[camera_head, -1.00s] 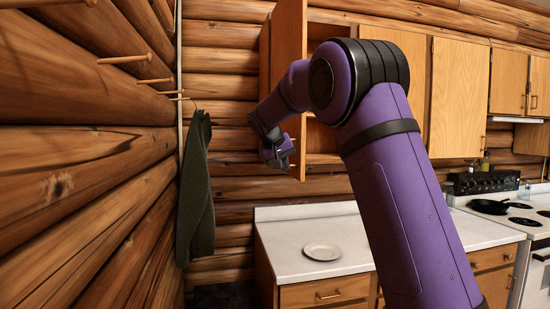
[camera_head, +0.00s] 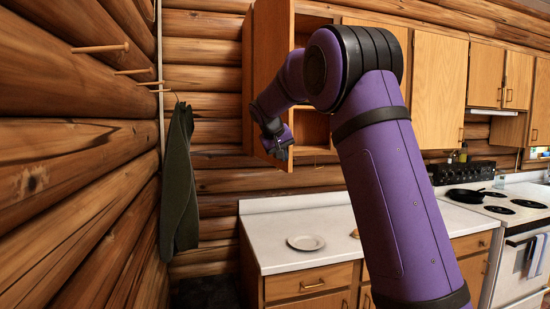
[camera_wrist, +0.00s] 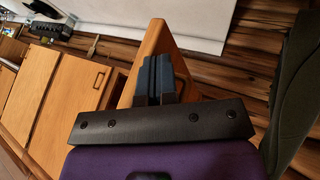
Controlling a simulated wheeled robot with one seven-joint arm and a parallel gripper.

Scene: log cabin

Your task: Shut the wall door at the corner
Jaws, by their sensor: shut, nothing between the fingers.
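The wall door (camera_head: 272,70) at the corner is a tall wooden cabinet door. It stands open, swung out towards me, and bare shelves (camera_head: 312,128) show to its right. My gripper (camera_head: 278,150) is at the lower part of the door, in front of its face in the head view. In the wrist view my gripper (camera_wrist: 155,62) has its two dark fingers together with nothing between them. I cannot tell whether the fingers touch the door.
A white counter (camera_head: 345,228) with a plate (camera_head: 305,243) lies below the cabinet. A dark green garment (camera_head: 180,185) hangs from wooden pegs (camera_head: 100,48) on the left log wall. Closed cupboards (camera_head: 438,90) and a stove (camera_head: 512,208) are to the right.

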